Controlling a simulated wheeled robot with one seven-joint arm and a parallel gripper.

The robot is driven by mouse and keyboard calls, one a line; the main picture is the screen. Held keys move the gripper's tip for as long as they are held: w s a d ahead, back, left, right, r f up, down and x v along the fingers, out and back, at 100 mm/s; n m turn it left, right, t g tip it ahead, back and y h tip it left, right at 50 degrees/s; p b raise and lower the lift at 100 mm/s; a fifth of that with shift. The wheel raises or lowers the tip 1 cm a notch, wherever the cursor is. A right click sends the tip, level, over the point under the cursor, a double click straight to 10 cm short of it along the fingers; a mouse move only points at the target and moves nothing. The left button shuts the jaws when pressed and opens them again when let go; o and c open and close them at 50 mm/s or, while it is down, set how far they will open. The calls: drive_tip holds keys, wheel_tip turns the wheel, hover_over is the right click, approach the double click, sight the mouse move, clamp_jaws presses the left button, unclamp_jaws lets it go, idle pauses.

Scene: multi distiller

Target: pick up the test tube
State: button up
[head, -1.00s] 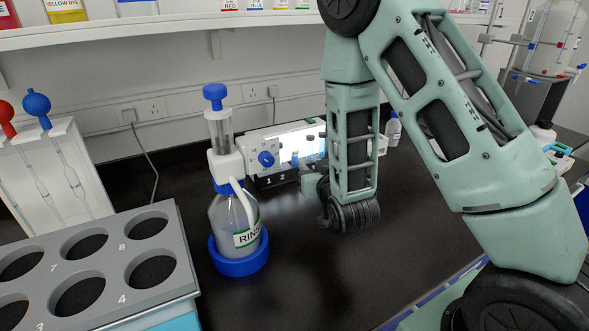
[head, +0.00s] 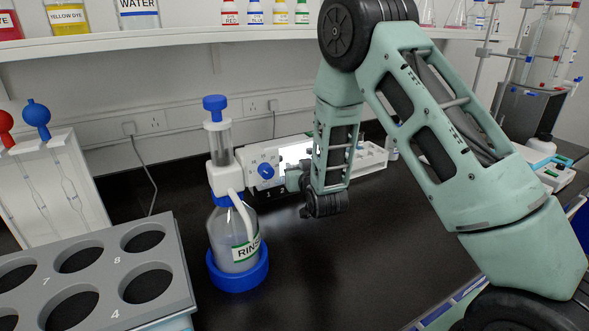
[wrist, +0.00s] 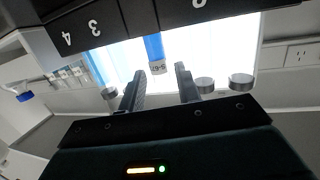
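In the wrist view, the test tube (wrist: 154,50) is blue with a white printed end, and it stands out against a bright panel. My gripper (wrist: 159,74) is open. Its two dark fingers are apart, one on each side of the tube's printed end, with visible gaps between tube and fingers. A dark numbered rack (wrist: 105,28) crosses the top of the wrist view. In the head view, my gripper (head: 293,181) is at the front of the white instrument with the lit panel (head: 297,152). I cannot make out the tube there; my arm covers that area.
A rinse bottle (head: 233,240) in a blue ring stands close left of my gripper. A grey rack with round holes (head: 112,262) is at the front left, and a white pipette stand (head: 58,195) is behind it. The black bench (head: 345,260) is clear in front.

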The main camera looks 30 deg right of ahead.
drive_tip(key=shift+w+d+f, duration=0.1)
drive_tip(key=shift+w+d, duration=0.05)
drive_tip(key=shift+w, duration=0.4)
clamp_jaws()
drive_tip(key=shift+r, duration=0.2)
